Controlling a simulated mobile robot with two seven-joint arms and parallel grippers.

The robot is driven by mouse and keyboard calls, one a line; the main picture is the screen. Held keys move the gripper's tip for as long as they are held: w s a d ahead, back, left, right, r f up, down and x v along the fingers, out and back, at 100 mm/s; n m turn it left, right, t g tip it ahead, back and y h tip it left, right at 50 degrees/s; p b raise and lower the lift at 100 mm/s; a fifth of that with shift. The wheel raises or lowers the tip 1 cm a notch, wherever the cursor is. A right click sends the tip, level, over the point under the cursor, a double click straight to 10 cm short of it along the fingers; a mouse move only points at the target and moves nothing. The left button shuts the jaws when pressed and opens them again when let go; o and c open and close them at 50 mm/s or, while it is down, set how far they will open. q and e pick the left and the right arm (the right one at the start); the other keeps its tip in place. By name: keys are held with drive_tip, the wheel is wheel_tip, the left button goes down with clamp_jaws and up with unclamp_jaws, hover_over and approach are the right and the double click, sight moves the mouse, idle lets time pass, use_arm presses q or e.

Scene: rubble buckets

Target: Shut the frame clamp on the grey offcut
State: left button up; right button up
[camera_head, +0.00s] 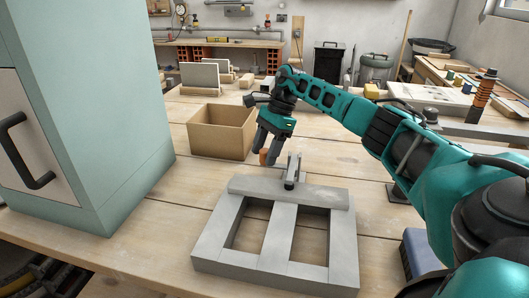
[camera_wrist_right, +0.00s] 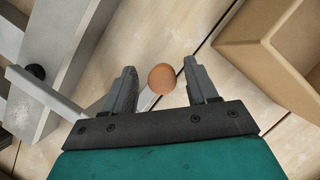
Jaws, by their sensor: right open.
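The grey offcut (camera_head: 288,191) lies across the far end of a grey frame (camera_head: 277,238) on the wooden bench. The frame clamp (camera_head: 293,170) stands at the offcut's far side, with metal parts rising above it. In the right wrist view, a clamp arm (camera_wrist_right: 45,92) with a black tip reaches over the offcut (camera_wrist_right: 70,45). A brown ball knob (camera_wrist_right: 161,79) sits between the fingers of my open right gripper (camera_wrist_right: 160,72), with a gap on both sides. My right gripper (camera_head: 267,150) points down beyond the frame. Part of the clamp handle is hidden by the gripper. My left gripper is out of view.
An open cardboard box (camera_head: 221,132) stands just left of my right gripper. A large pale green cabinet (camera_head: 90,100) blocks the left side. Wood blocks and boards (camera_head: 201,76) lie farther back. The bench right of the frame holds a blue object (camera_head: 420,252).

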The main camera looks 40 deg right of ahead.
use_arm(q)
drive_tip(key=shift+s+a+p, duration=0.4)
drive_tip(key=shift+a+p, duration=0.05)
drive_tip(key=shift+p, duration=0.35)
use_arm(e)
drive_tip(key=v, duration=1.2)
drive_tip(key=shift+a+r, duration=0.1)
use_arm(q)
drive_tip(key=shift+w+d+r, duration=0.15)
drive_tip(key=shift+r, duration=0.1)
